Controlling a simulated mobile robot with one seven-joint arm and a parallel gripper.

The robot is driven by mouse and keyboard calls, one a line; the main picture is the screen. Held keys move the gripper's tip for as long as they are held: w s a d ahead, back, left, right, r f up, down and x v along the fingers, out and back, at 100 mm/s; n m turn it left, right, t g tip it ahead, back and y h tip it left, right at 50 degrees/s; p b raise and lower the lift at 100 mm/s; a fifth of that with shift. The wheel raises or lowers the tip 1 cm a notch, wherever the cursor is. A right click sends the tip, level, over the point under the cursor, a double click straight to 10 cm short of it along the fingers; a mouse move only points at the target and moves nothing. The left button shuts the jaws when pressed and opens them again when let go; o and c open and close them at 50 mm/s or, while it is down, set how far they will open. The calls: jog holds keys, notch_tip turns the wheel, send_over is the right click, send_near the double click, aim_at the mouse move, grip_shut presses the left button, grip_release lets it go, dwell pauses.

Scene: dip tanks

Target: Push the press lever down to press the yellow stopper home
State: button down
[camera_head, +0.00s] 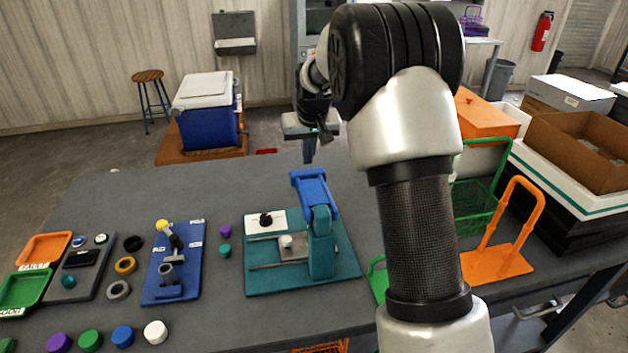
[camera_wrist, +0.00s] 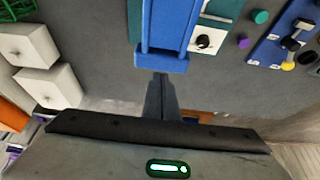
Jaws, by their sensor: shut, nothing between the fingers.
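The press has a teal base (camera_head: 345,275) with an upright post and a blue lever (camera_head: 312,190), which is raised; the lever's end bar also shows in the wrist view (camera_wrist: 162,62). A white plate with a black knob (camera_head: 266,220) sits at the base's back left. A small pale piece (camera_head: 287,241) stands on a grey slide beside the post. I cannot make out a yellow stopper in the press. My gripper (camera_head: 309,160) is shut and empty, pointing down near the lever's far end. In the wrist view its fingertips (camera_wrist: 160,78) appear close to the end bar; contact is unclear.
A blue board (camera_head: 190,270) with a yellow-knobbed lever (camera_head: 162,226) lies left of the press. Several loose caps and rings lie around it. A green crate (camera_head: 475,205) and an orange handled stand (camera_head: 500,262) are at right. The table behind the press is clear.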

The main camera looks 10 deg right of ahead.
notch_tip(320, 180, up, 6)
jog(key=p, duration=0.3)
jog(key=shift+r+p, duration=0.2)
jog(key=shift+p, duration=0.2)
jog(key=s+r, duration=0.6)
jog(key=s, duration=0.4)
jog(key=s+r, duration=0.6)
jog(key=s, duration=0.3)
jog(key=s+f+t, duration=0.1)
jog(key=s+f, duration=0.2)
jog(key=s, duration=1.8)
